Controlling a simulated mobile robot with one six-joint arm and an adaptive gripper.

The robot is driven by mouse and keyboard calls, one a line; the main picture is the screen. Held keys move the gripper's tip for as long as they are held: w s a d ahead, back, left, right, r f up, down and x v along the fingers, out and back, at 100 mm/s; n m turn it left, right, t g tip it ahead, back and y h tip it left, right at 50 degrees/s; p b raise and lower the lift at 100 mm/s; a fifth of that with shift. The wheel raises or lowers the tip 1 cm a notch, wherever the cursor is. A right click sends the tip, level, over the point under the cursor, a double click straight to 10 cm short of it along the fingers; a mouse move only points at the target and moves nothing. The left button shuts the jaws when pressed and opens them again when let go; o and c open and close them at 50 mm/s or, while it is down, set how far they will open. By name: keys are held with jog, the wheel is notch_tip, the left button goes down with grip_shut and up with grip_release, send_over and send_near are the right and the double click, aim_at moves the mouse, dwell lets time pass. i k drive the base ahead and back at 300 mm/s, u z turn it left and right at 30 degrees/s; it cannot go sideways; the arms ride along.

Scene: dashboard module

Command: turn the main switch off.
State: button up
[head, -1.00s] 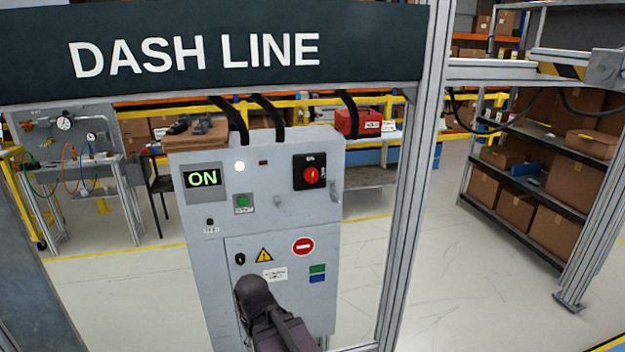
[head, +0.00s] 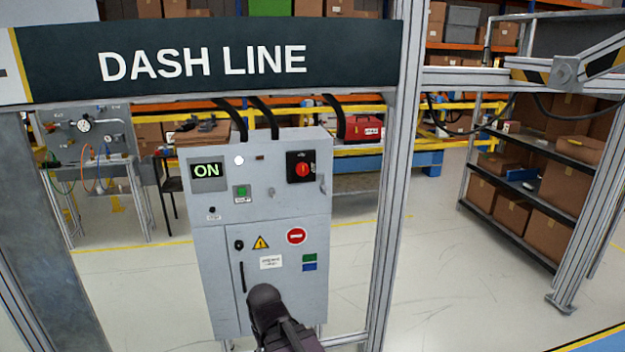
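The main switch (head: 302,170) is a red rotary knob on a black square plate, at the upper right of a grey control cabinet (head: 215,260). Its exact pointer angle is too small to read. A display (head: 208,171) at the cabinet's upper left reads "ON" in green, and a white lamp (head: 238,160) beside it is lit. My dark arm reaches in from the bottom of the head view, in front of the cabinet's lower door and well below the switch. I cannot make out my gripper's fingers.
A green button (head: 241,192) sits left of the switch. A metal post (head: 388,200) stands right of the cabinet, and the "DASH LINE" sign (head: 205,62) spans above it. A shelf with boxes (head: 515,190) is at the right. Open floor lies between post and shelf.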

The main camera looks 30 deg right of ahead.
aim_at(302, 168)
jog(key=z, duration=0.15)
jog(key=k, duration=0.45)
jog(key=u, duration=1.05)
jog(key=i, duration=1.3)
jog(key=z, duration=0.75)
